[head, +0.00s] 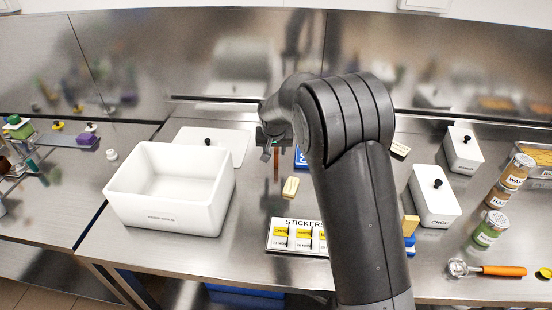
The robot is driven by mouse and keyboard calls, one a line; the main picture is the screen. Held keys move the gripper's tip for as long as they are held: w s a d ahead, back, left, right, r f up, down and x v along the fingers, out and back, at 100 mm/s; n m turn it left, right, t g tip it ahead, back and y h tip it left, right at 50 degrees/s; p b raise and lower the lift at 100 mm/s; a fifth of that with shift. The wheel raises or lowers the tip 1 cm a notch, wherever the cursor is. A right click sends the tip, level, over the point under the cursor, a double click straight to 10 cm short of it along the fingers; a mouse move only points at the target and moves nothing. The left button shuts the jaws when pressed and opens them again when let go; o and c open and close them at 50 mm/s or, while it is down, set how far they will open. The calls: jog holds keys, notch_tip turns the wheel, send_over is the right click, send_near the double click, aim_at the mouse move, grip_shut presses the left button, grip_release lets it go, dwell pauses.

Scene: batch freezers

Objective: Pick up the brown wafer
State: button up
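The brown wafer (276,166) is a narrow upright brown strip in the head view, left of my arm's dark elbow. My gripper (271,153) is at its upper end, pointing down. One dark fingertip shows just left of the wafer; the other finger is not clearly visible. I cannot tell whether the fingers are closed on the wafer or only around it, nor whether its lower end touches the steel counter. A pale tan wafer (290,188) is a little to the right and nearer.
A white open tub (170,215) stands left, with a flat white lid (225,140) behind it. A sticker holder (297,246) sits in front. White lidded boxes (435,209), jars (487,235) and an orange-handled scoop (503,270) are right. My arm hides the middle.

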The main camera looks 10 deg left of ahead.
aim_at(276, 156)
jog(key=x, duration=0.5)
jog(key=shift+d+f, duration=0.1)
jog(key=shift+d, duration=0.15)
jog(key=shift+c, duration=0.2)
grip_shut()
